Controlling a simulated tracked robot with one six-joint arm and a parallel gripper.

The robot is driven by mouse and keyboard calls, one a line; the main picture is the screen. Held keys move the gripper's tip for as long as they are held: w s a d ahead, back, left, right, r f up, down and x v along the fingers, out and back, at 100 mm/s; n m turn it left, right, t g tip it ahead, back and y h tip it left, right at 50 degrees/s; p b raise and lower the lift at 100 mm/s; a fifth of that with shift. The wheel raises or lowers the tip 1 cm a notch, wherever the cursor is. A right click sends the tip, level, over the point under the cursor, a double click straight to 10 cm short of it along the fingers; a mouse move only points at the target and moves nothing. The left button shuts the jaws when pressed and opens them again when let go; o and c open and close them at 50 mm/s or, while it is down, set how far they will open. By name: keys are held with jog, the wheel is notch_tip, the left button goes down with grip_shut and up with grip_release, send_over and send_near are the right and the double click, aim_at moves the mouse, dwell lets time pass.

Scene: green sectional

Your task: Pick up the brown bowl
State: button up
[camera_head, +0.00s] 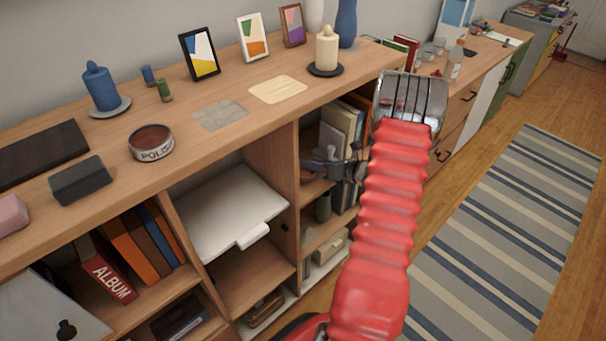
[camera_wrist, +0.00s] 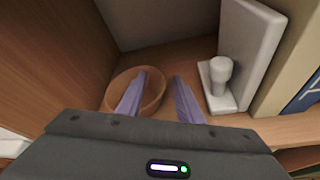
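The brown bowl (camera_wrist: 118,84) is in the wrist view, on the wooden floor of a shelf compartment, left of centre. My gripper (camera_wrist: 160,75) is open, its two purple-grey fingers apart with nothing held. The left finger overlaps the bowl's inside in the picture, and the right finger lies to the right of its rim. The bowl's near part is hidden behind the left finger and the gripper body.
A white bookend-like piece with a rounded knob (camera_wrist: 221,75) stands close right of my fingers, with books beyond it. The compartment's wooden side wall (camera_wrist: 60,50) is on the left.

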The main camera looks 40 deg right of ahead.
jog(key=shift+c, duration=0.4)
grip_shut()
jog(key=shift+r, duration=0.15)
notch_tip(320, 180, up, 10)
dwell(0.8)
dwell(0.4)
